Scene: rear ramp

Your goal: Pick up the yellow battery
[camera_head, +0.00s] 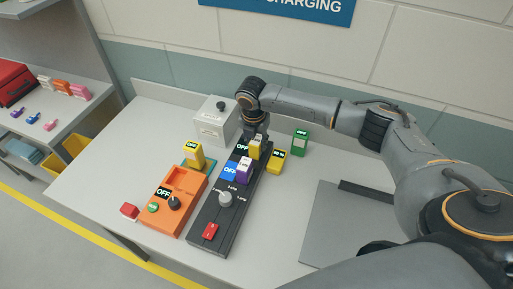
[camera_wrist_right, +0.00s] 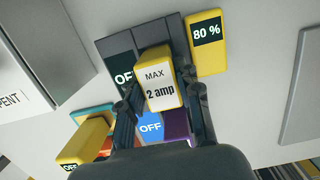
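Several yellow batteries show. One yellow battery (camera_head: 255,147) stands on the black charger strip (camera_head: 208,228), and in the right wrist view it (camera_wrist_right: 158,80) reads "MAX 2 amp". My right gripper (camera_head: 257,136) comes down over it from behind, with one finger on each side (camera_wrist_right: 160,88). Whether the fingers press on it cannot be told. A second yellow battery (camera_head: 276,161) lies just right of the strip and reads 80 % in the wrist view (camera_wrist_right: 207,42). A third yellow piece (camera_head: 195,155) stands on a teal base. My left gripper is not in view.
A purple-and-white battery (camera_head: 244,172) stands on the strip. An orange charger (camera_head: 181,190) is left of it, a green battery (camera_head: 300,142) right, a grey box (camera_head: 213,122) behind. A grey plate (camera_head: 340,225) lies at right; the table between is clear.

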